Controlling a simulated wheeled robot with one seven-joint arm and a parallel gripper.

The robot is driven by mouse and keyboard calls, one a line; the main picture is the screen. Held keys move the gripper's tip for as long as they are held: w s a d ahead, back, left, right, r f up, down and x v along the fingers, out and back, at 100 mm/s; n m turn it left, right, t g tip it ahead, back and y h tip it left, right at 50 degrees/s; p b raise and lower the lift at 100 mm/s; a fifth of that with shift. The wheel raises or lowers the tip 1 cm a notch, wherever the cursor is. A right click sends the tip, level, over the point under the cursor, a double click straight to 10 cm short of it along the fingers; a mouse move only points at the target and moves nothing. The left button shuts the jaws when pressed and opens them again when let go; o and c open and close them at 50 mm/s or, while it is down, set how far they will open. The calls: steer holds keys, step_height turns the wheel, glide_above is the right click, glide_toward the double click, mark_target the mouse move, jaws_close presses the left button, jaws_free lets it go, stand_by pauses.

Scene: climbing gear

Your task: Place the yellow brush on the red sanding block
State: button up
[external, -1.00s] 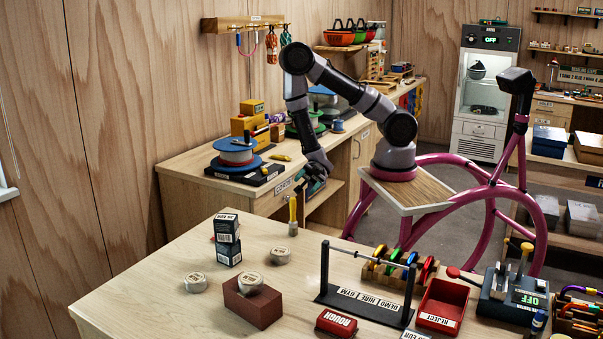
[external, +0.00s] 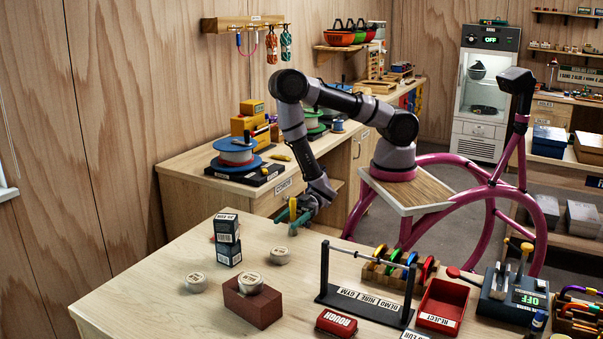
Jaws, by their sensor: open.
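The yellow brush (external: 293,208) stands upright near the far edge of the front table, its lower end largely hidden by my gripper. My gripper (external: 293,220) is open and low over the table at the brush, its teal fingers beside the handle. I cannot tell whether they touch it. A brick-red block (external: 252,306) lies nearer the front with a round labelled tin (external: 250,283) on top. A smaller bright red block marked ROUGH (external: 336,322) lies at the front edge. I cannot tell for certain which is the sanding block.
Round tins (external: 279,255) and (external: 196,281) lie nearby. A black rail stand (external: 365,302) and a red REJECT tray (external: 443,303) are to the right. The table's left part is clear.

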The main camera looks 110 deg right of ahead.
steer(key=shift+w+a, duration=0.1)
steer(key=shift+w, duration=0.05)
jaws_close()
